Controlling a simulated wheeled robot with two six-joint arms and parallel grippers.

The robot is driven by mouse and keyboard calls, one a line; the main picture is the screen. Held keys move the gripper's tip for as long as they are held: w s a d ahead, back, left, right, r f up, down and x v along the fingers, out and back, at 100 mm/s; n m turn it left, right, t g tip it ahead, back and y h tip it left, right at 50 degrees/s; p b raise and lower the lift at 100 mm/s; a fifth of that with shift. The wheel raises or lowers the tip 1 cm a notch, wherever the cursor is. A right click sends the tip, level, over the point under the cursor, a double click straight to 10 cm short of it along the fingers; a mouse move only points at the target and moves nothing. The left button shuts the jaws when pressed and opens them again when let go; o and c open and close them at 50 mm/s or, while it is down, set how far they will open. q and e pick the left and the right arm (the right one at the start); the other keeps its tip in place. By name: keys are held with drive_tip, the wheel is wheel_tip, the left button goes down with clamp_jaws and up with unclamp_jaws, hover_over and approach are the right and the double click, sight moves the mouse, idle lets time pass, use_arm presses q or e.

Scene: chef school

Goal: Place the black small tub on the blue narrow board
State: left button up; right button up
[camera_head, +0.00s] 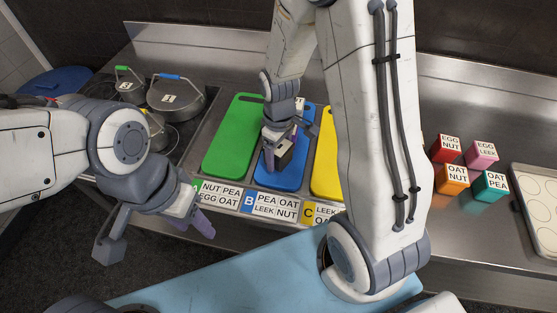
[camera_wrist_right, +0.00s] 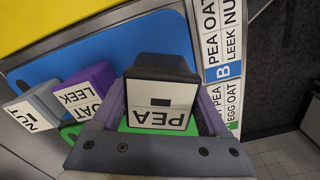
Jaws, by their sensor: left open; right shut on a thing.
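The black small tub (camera_wrist_right: 163,66) has a white label reading PEA. My right gripper (camera_wrist_right: 162,95) is shut on it, with a purple finger on each side. In the head view the black tub (camera_head: 285,153) is over the near half of the blue narrow board (camera_head: 278,178), partly hidden by the gripper. I cannot tell whether it touches the board. The blue board also shows in the right wrist view (camera_wrist_right: 60,62). My left gripper (camera_head: 155,235) is open and empty, in front of the counter at the left.
In the right wrist view, a purple tub (camera_wrist_right: 92,78) and a grey tub (camera_wrist_right: 45,100) are beside the black tub. Green (camera_head: 228,140) and yellow (camera_head: 326,160) boards flank the blue one. Colored cubes, including a red one (camera_head: 446,149), stand at right; lidded pots (camera_head: 176,97) at left.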

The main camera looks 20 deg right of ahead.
drive_tip(key=shift+f, duration=1.85)
drive_tip(key=shift+f, duration=0.2)
drive_tip(key=o, duration=1.5)
drive_tip(key=shift+r, duration=0.1)
